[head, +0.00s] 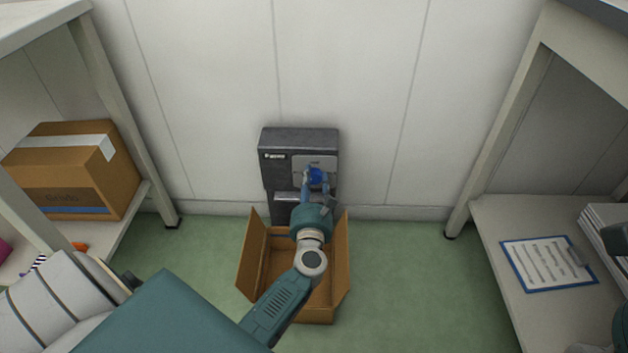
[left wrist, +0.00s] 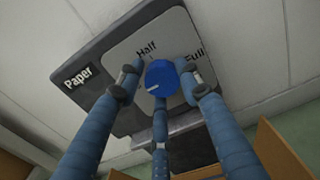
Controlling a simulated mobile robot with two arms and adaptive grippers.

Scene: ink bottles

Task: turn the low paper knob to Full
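The paper knob (head: 315,175) is a round blue knob on a light plate on a dark grey unit (head: 282,137) low against the wall. In the left wrist view the knob (left wrist: 162,78) has a short white mark at its lower left. The plate reads "Half" above the knob and "Full" at its upper right; a black label reads "Paper" (left wrist: 77,76). My left gripper (head: 316,183) is at the knob, its blue fingers (left wrist: 160,85) spread around it. Gaps show at the side fingers; contact by the lower finger is unclear.
An open cardboard box (head: 342,270) stands on the green floor beneath my left arm. A shelf with a taped carton (head: 85,165) is at left. A shelf with a clipboard (head: 548,264) and stacked paper is at right. Floor beside the box is clear.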

